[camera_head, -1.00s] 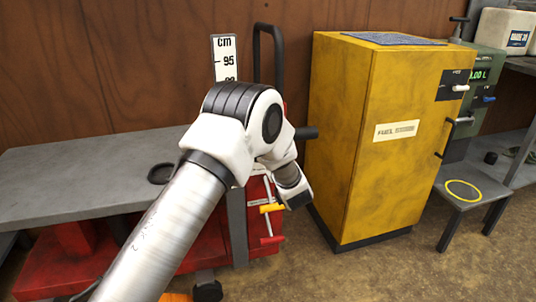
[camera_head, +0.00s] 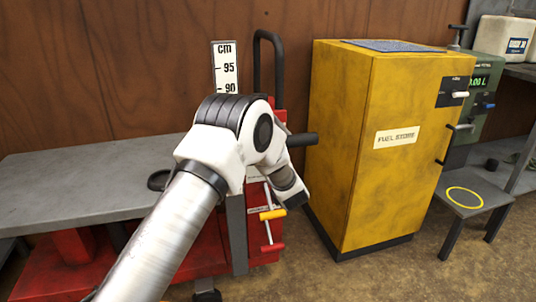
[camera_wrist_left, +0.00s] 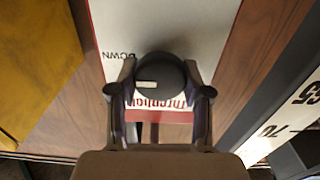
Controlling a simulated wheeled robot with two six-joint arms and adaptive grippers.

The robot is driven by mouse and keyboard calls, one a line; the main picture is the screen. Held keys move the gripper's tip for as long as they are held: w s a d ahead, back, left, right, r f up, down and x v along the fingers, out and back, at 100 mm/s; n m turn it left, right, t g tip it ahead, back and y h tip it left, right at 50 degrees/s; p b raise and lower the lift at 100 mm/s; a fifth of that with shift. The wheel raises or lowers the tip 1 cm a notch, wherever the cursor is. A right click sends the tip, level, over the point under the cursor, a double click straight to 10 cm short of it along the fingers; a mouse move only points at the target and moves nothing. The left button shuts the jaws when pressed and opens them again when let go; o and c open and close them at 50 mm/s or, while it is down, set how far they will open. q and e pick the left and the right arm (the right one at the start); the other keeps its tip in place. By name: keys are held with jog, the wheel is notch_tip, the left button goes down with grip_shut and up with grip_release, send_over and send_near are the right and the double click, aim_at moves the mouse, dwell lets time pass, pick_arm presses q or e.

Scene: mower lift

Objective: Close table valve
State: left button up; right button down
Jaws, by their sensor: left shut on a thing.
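The table valve shows in the left wrist view as a round black knob (camera_wrist_left: 165,70) with a white pointer mark. It sits on a white panel (camera_wrist_left: 190,30) marked DOWN, with red lettering partly hidden below. My left gripper (camera_wrist_left: 160,88) is shut on the knob, one finger on each side. In the head view my left arm reaches to the red and grey lift table (camera_head: 75,185); its fingers and the knob are hidden there. My right gripper is in neither view.
A yellow cabinet (camera_head: 345,150) stands right of the lift. A small grey stand (camera_head: 445,197) with a yellow ring is farther right. A height scale (camera_head: 225,68) and black push handle (camera_head: 258,60) rise behind my arm. A yellow-handled lever (camera_head: 272,213) is below my wrist.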

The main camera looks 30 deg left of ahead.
pick_arm(q)
jog(key=n, duration=0.8)
jog(key=shift+s+a+f+b, duration=0.1)
jog(key=shift+b, duration=0.25)
jog(key=n+b, duration=0.2)
jog(key=n, duration=0.3)
jog(key=shift+f, duration=0.15)
jog(key=n+b, duration=0.2)
jog(key=n, duration=0.2)
jog(key=shift+n+b, duration=0.3)
jog(key=o, duration=1.1)
jog(key=shift+o, duration=0.2)
